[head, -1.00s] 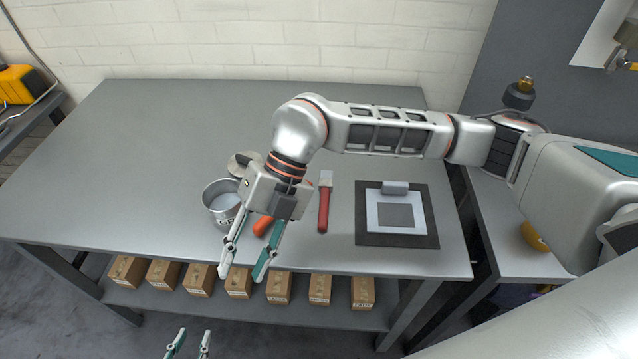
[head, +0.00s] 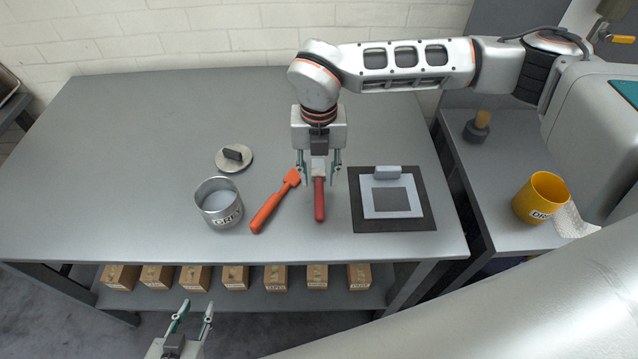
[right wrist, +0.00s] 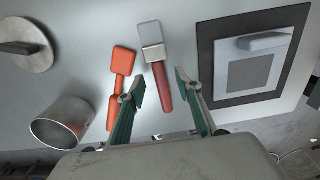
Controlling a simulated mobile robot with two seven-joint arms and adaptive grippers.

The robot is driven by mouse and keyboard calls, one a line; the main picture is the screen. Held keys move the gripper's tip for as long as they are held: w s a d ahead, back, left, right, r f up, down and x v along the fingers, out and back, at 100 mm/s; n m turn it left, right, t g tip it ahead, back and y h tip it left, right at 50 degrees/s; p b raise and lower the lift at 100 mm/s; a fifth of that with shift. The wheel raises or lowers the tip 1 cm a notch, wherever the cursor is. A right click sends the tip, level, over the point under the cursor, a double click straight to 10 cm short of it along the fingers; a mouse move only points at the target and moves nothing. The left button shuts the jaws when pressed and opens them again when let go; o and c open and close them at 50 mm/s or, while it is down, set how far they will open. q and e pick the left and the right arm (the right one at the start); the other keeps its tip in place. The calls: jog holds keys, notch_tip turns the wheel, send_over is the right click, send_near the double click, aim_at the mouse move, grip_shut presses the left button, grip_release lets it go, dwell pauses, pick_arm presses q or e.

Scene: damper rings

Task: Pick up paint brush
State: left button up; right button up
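The paint brush lies on the grey table with its red handle (head: 319,200) toward the front edge. In the right wrist view its pale bristles and metal band (right wrist: 152,45) point away from the gripper, with the red handle toward it. My right gripper (head: 319,180) is open above the brush, its fingers on either side of it. In the right wrist view the gripper (right wrist: 160,95) is open with nothing held, and the handle lies between and beyond the fingertips. My left gripper (head: 196,306) is open and empty, low in front of the table.
An orange spatula (head: 268,211) lies just left of the brush. A metal can (head: 219,205) and a round lid (head: 226,163) are further left. A dark mat (head: 425,215) with a framed sheet lies to the right. A yellow cup (head: 541,197) stands on the side table.

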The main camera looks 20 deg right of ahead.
notch_tip(320, 180, down, 2)
pick_arm(q)
jog(key=shift+w+r, duration=0.25)
jog(key=shift+r, duration=0.2)
pick_arm(e)
jog(key=shift+f, duration=0.15)
grip_shut()
